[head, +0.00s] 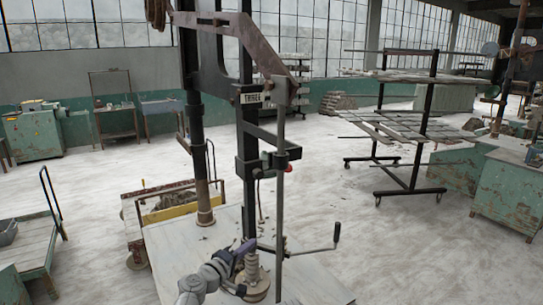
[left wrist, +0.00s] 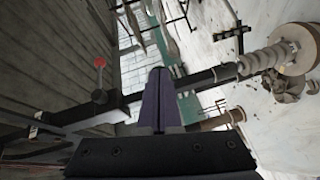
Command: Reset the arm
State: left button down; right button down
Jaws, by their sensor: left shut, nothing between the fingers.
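A dark upright machine with a plate lettered like "TRIMER" (head: 252,98) stands in the middle of the head view. A rusty slanting arm (head: 222,27) crosses its top, and a long thin bar (head: 279,200) hangs from that arm's right end. A red knob (head: 288,167) sits on a side bracket; a red knob also shows in the left wrist view (left wrist: 100,62). My left gripper (head: 246,246) is low beside the machine's post, its purple fingers (left wrist: 160,98) together and empty. I cannot tell whether it touches the post. My right gripper is out of view.
A crank handle (head: 336,234) sticks out right of the post. A ribbed grey spindle (head: 252,268) stands close by my gripper; it also shows in the left wrist view (left wrist: 262,60).

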pick_arm(q)
jog(key=s+d+f+m+g+y, duration=0.1)
jog(key=s+d+f+m+g, duration=0.1)
jog(key=s+f+m+g, duration=0.8)
jog(key=s+a+f+g+y, duration=0.4)
jog(key=s+a+f+y, duration=0.4)
jog(key=s+a+f, duration=0.25)
jog(key=s+d+f+m+b, duration=0.1)
jog(key=s+d, duration=0.1)
jog(key=d, duration=0.2)
jog(key=s+d+f+m+y+b, duration=0.1)
jog(key=s+d+m+b, duration=0.1)
jog(key=d, duration=0.3)
jog(key=shift+s+d+g, duration=0.25)
jog(key=shift+s+g, duration=0.15)
jog(key=shift+s, duration=0.1)
